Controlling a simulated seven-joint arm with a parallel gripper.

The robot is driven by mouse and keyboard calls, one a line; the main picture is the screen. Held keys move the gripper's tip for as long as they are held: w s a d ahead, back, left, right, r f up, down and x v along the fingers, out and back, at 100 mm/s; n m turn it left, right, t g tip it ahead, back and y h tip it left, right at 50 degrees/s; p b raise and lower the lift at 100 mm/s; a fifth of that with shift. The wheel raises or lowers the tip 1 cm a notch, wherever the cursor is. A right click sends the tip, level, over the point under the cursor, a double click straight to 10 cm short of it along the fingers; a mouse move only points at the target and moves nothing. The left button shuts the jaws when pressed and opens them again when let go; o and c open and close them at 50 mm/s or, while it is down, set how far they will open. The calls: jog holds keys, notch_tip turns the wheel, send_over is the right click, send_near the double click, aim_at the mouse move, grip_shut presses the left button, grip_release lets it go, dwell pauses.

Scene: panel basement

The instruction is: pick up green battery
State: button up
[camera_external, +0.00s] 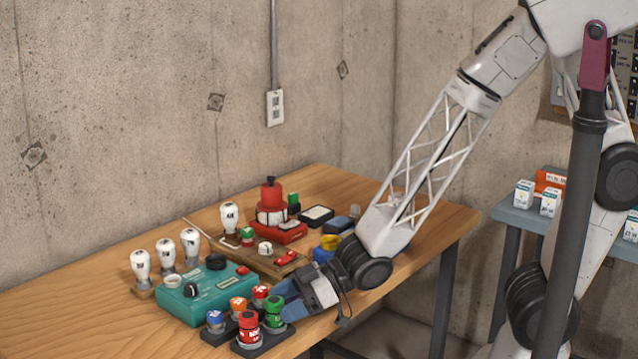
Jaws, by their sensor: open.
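The green battery (274,312) looks like a short upright cylinder with a green top and stands at the right side of a group of coloured cylinders near the table's front edge. My gripper (287,299) is low over the table, just right of and behind it, with its blue fingers pointing left towards it. The gripper is open. I cannot tell from this angle whether a finger touches the battery or whether the battery lies between the fingers.
Red (248,328), blue (215,321) and orange cylinders crowd the green one in dark holders. A teal box (205,292), white bulbs (141,265) and a red device (271,210) stand behind on the wooden table (130,325). The front left tabletop is clear.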

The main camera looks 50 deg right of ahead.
aim_at(278, 299)
jog(key=shift+x, duration=1.3)
jog(key=c, duration=1.1)
jog(key=shift+r, duration=0.15)
jog(key=shift+r, duration=1.5)
jog(key=shift+s+d+r, duration=0.2)
jog(key=shift+s+r, duration=0.05)
jog(key=s+d+r, duration=0.1)
jog(key=s+d, duration=0.9)
jog(key=s, duration=0.1)
jog(key=shift+s, duration=0.35)
jog(key=shift+r, duration=0.15)
